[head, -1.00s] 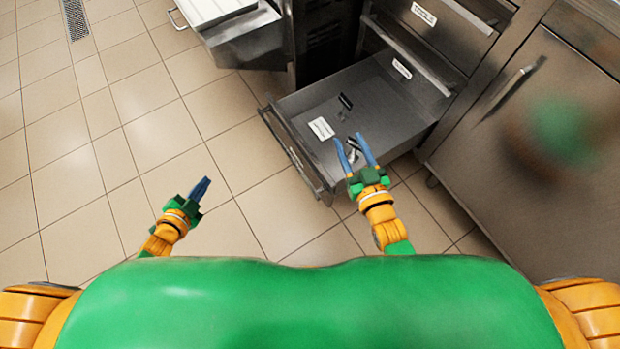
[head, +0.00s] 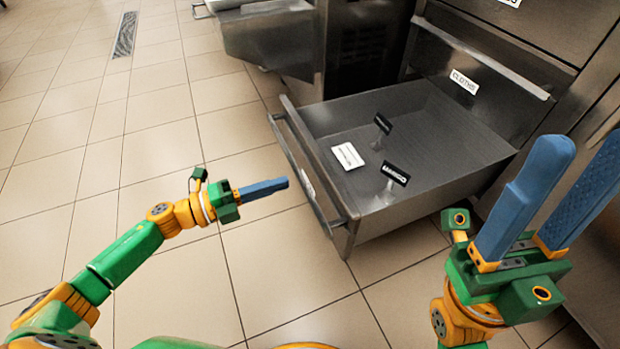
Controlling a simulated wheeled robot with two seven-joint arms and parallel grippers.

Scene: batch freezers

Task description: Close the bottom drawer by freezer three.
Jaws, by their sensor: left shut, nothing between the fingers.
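The bottom drawer (head: 420,122) is a grey metal drawer pulled well out of the steel cabinet at the right. Its front panel with a bar handle (head: 312,178) faces left, toward my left gripper. My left gripper (head: 285,183) is shut and empty, its blue fingers pointing right, just short of the drawer front in the picture; I cannot tell if they touch. My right gripper (head: 578,155) is open and empty, close to the camera at the right, with its blue fingers pointing up.
In the drawer lie a white card (head: 348,156) and two small holders with black labels, one reading MANGO (head: 395,173). A drawer labelled CLOTHS (head: 464,82) sits above. A steel machine (head: 270,40) stands behind. Tiled floor (head: 150,90) is clear at the left.

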